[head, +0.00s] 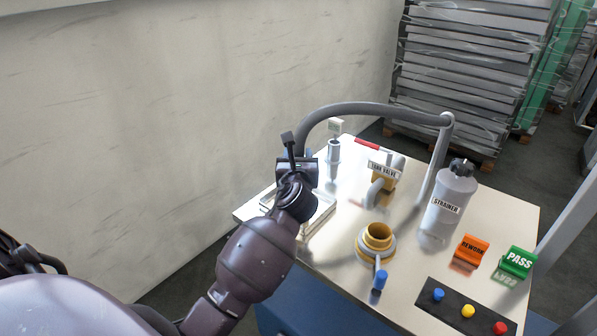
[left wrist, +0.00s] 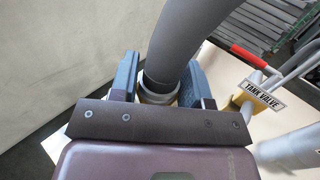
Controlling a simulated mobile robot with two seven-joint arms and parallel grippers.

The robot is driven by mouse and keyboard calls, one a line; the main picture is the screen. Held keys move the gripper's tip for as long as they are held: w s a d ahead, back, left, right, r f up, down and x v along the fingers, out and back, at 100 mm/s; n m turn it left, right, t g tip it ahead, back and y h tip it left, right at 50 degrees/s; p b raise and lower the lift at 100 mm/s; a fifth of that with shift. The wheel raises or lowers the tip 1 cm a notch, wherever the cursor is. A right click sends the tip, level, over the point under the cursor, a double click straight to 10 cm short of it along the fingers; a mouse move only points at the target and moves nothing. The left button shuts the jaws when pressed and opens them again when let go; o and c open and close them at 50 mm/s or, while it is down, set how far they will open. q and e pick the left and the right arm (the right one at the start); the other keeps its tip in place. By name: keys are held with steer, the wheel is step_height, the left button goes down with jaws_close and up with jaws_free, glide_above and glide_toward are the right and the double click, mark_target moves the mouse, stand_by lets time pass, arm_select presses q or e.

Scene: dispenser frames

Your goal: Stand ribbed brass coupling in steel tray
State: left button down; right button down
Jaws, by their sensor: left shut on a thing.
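My left gripper (head: 297,165) is above the left part of the table and shut. In the left wrist view its two blue-grey fingers (left wrist: 160,92) stand on either side of a thick grey hose's end. A pale metal collar (left wrist: 155,97) shows there between the fingers, apparently the ribbed brass coupling; its lower part and ribs are hidden. The shallow steel tray (head: 322,222) lies on the table beneath the left gripper, partly covered by my arm. Whether the coupling touches it I cannot tell. My right gripper is not in view.
The hose (head: 375,108) arches to a grey post (head: 437,165). On the table (head: 335,268) are a brass port (head: 377,238) with a blue-tipped lever, the tank valve (head: 382,182), a strainer bottle (head: 450,195), orange REWORK (head: 472,248) and green PASS (head: 518,262) signs, and a button panel (head: 460,305).

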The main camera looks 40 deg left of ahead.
arm_select(q)
step_height(320, 180, down, 3)
steer(key=shift+f+b, duration=0.2)
steer(key=shift+b, duration=0.25)
steer(key=shift+f, duration=0.3)
steer(key=shift+r, duration=0.15)
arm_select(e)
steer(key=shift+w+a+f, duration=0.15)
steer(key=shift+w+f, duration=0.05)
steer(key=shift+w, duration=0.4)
arm_select(q)
steer(key=shift+f, duration=0.2)
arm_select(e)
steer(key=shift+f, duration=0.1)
arm_select(q)
steer(key=c, duration=0.6)
jaws_free()
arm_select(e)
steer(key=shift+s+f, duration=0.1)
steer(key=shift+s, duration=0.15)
